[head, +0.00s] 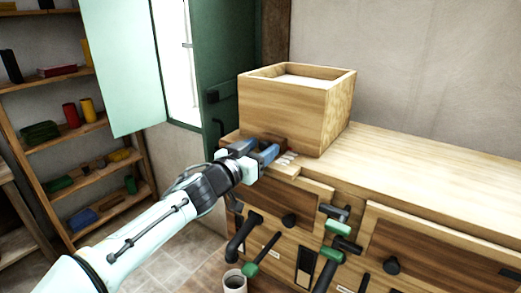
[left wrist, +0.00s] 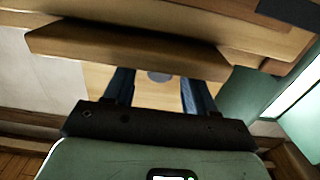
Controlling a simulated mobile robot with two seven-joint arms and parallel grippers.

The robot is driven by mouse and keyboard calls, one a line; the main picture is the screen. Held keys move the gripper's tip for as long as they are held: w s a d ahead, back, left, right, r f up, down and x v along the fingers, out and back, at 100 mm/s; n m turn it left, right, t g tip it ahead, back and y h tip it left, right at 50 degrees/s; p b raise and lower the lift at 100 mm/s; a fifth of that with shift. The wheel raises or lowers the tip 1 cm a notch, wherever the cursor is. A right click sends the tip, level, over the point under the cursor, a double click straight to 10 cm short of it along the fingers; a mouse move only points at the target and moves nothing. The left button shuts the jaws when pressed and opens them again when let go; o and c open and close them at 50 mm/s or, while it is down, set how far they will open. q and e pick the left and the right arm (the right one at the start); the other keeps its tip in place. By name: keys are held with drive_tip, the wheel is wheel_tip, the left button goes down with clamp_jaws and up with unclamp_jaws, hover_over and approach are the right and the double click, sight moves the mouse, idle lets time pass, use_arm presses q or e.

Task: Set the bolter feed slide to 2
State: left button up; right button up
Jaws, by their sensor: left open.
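The wooden bolter box (head: 290,110), open at the top, stands on the left end of the wooden counter. A small brown block (head: 272,139), possibly the feed slide, shows at the foot of its front, partly hidden by my left gripper (head: 268,153). Pale marks (head: 286,159) lie on the counter just right of the fingers; I cannot read their numbers. In the left wrist view my left gripper (left wrist: 158,88) is open, its two blue fingers apart, with a wooden board (left wrist: 130,50) across their far ends. Whether they touch it is unclear. My right gripper is out of view.
The cabinet front below has black and green handles (head: 335,227), a dark knob (head: 289,220) and drawers. A green shutter (head: 225,70) and window stand behind left. Shelves (head: 70,130) with coloured items are at far left. The counter's right part (head: 430,165) is clear.

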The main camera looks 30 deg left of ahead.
sight(263, 147)
use_arm(q)
drive_tip(key=shift+w, duration=0.25)
drive_tip(key=shift+c, duration=0.3)
clamp_jaws()
drive_tip(key=shift+s+a, duration=0.15)
drive_tip(key=shift+s, duration=2.05)
drive_tip(key=shift+w, duration=0.1)
drive_tip(key=shift+o, duration=0.3)
unclamp_jaws()
